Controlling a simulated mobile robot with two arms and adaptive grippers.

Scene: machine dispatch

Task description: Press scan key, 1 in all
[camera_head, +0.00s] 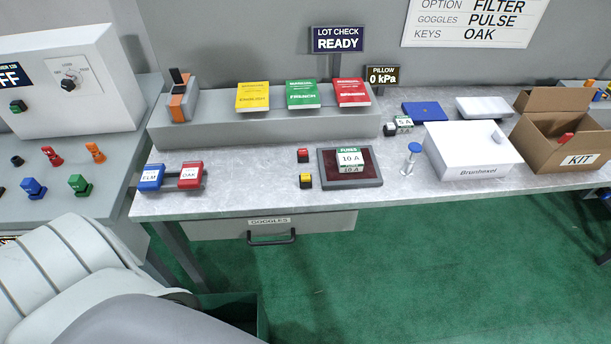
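No key with a readable "scan" label is in view. Two small buttons stand on the grey table, a red one (303,155) and a yellow one (305,181) on dark bases. Right of them is a dark red pad (330,170) in a grey frame, with a fuses pack (350,160) marked 10 A lying on it. A sign above reads LOT CHECK READY (338,39). Neither gripper is in view; only pale links of my own body show at the lower left.
Yellow (253,96), green (303,94) and red (352,92) packs lie on a grey ledge. Blue ELM (150,177) and red OAK (190,175) keys sit at left. A white box (472,150) and open KIT carton (562,130) stand right. The table front is mostly clear.

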